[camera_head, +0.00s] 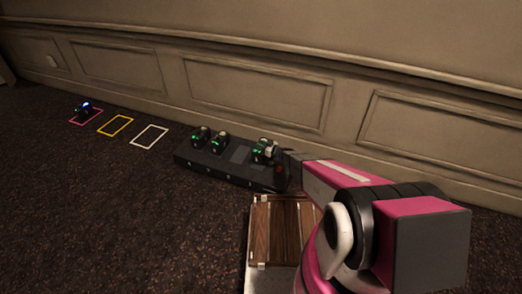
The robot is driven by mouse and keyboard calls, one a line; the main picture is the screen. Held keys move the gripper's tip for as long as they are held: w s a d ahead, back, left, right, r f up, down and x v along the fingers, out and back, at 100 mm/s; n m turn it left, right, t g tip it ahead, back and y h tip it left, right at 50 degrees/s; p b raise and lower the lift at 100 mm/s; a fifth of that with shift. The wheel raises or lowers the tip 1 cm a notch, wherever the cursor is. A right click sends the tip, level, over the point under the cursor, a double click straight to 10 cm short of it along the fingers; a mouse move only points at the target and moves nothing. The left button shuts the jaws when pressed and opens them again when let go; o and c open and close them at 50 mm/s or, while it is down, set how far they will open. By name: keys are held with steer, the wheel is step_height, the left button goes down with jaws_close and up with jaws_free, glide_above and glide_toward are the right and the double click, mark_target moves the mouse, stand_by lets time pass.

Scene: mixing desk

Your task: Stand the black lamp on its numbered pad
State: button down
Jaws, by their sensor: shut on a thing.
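My gripper (271,150) is at the right end of a dark console (208,168), small in view and partly hidden by my arm. It is shut on a dark lamp (260,150) with a green glow. The lamp is at the console's top; I cannot tell whether it is raised off it. Two more dark, green-lit lamps stand on the console's left part, one at the end (200,136) and one beside it (218,142). Outlined pads lie on the floor at left: pink (97,121), yellow (115,125) and white (150,136). No numbers are readable on them.
A dark object with a blue light (83,108) stands on the pink pad. A brown slatted wooden case (284,230) lies in front of the console, by my arm. A panelled wall (260,95) runs behind. The dark carpet at left and front is clear.

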step_height(320, 180, down, 3)
steer(key=shift+f, duration=0.15)
steer(key=c, duration=0.9)
jaws_free()
steer(key=shift+f, duration=0.1)
steer(key=shift+o, duration=0.2)
